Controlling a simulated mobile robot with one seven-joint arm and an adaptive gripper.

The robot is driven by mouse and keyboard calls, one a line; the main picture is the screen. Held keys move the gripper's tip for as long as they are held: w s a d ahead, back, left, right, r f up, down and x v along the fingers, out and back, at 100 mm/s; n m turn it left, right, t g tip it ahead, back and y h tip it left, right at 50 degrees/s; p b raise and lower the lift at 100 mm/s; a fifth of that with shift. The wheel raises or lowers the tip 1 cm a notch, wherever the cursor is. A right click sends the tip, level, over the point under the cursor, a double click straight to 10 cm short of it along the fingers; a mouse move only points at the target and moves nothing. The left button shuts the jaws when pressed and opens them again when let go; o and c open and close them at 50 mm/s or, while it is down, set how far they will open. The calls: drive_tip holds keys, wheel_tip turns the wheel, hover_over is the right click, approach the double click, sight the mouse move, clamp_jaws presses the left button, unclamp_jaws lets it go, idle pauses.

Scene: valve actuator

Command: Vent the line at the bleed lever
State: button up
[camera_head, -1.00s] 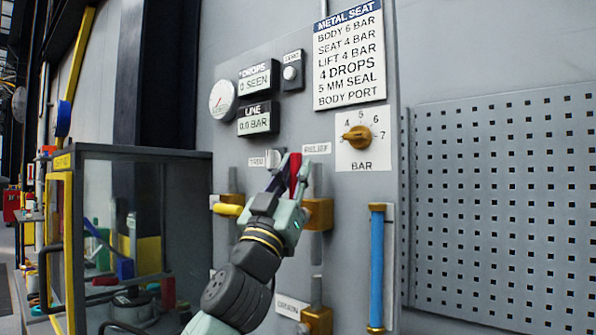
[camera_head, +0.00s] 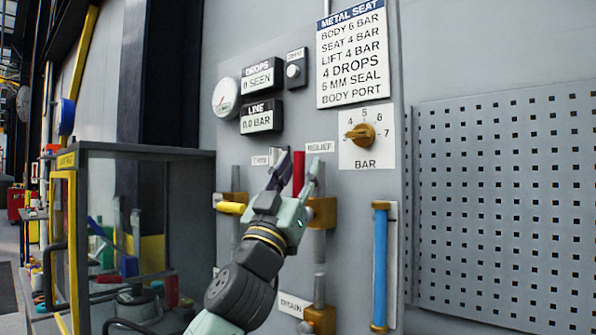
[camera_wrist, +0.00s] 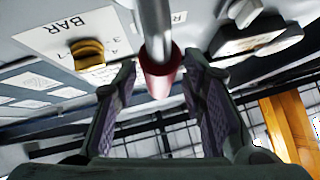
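A red handle (camera_head: 298,172) stands upright on the panel below the RELIEF label (camera_head: 320,147). My gripper (camera_head: 300,172) is open with its fingers either side of it. In the wrist view the red sleeve (camera_wrist: 160,78) on a grey rod lies between the spread fingers (camera_wrist: 163,95), with a gap to each. The LINE display (camera_head: 260,118) reads 0.0 BAR and the DROPS display (camera_head: 259,78) reads 0 SEEN. A yellow lever (camera_head: 231,208) points left on the pipe beside my wrist. No label naming a bleed lever is readable.
A blue upright handle (camera_head: 380,265) is right of my arm. A brass BAR knob (camera_head: 361,134) sits above it. A brass DRAIN fitting (camera_head: 320,320) is low down. A glass-sided cabinet (camera_head: 125,155) stands left. The perforated board (camera_head: 505,200) at right is bare.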

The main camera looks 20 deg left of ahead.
drive_tip(key=v, duration=1.2)
